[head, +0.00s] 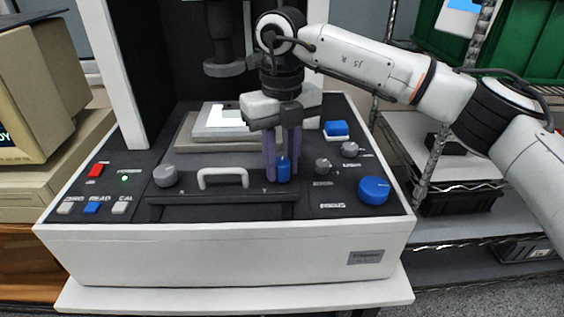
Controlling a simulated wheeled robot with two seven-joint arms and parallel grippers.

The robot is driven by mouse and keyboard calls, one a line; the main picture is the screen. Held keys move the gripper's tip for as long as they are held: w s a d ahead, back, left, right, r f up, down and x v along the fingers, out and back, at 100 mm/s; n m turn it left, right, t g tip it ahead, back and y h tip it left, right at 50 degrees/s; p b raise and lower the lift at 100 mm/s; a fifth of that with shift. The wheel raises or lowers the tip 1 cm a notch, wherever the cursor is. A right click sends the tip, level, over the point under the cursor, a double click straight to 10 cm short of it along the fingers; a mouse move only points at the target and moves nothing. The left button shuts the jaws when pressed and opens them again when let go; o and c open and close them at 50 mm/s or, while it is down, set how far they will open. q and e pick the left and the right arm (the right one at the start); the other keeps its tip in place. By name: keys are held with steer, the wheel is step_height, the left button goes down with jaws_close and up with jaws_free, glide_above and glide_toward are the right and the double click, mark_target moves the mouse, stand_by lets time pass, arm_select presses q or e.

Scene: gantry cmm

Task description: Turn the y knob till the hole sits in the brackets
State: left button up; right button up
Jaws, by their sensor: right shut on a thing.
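The measuring machine (220,255) stands in the middle of the head view. A grey knob (165,176) sits at the left of the same panel, with a white handle (222,176) between the two. A pale part (213,124) lies on the stage behind the panel, partly hidden by my gripper. The hole and the brackets cannot be made out. My left gripper is not in view.
A large blue focus knob (374,190), two small grey knobs and a blue switch (336,129) are right of my gripper. Red, blue and white buttons are at the left. A beige monitor (42,85) stands left; a wire shelf (450,225) stands right.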

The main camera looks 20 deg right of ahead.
mark_target(282, 162)
steer(key=shift+r+m, duration=0.1)
steer(key=shift+m, duration=0.4)
steer(key=o, duration=1.1)
steer(key=shift+c, duration=0.2)
step_height(282, 162, up, 10)
steer(key=shift+r, duration=0.15)
